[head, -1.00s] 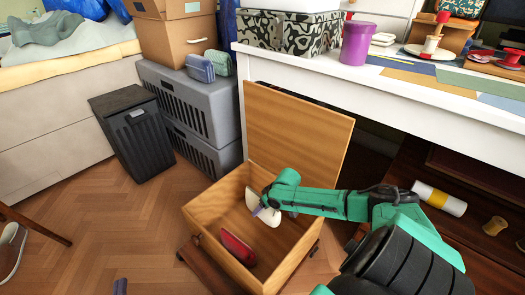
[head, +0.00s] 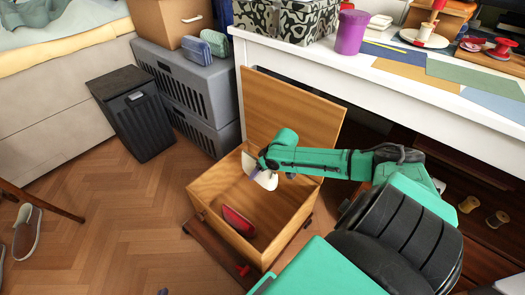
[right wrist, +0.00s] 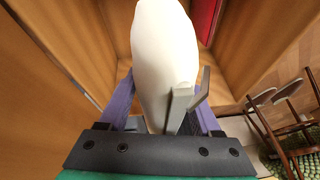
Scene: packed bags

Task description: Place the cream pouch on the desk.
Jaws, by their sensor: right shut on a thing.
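The cream pouch (head: 265,181) is held by my right gripper (head: 259,166), inside the open wooden box near its far right part. In the right wrist view the pouch (right wrist: 162,55) stands long and pale between the purple-sided fingers (right wrist: 165,112), which are shut on it. The desk (head: 400,75) is white-topped and stands behind and to the right of the box, above pouch height. Of my left gripper only a small tip (head: 163,291) shows at the bottom edge, so its state is hidden.
The wooden box (head: 222,187) has its lid (head: 290,118) raised toward the desk and a red pouch (head: 238,221) inside. On the desk are a camouflage box (head: 270,20), a purple cup (head: 351,32) and flat mats (head: 455,77). Crates (head: 195,95) and a dark bin (head: 135,113) stand left.

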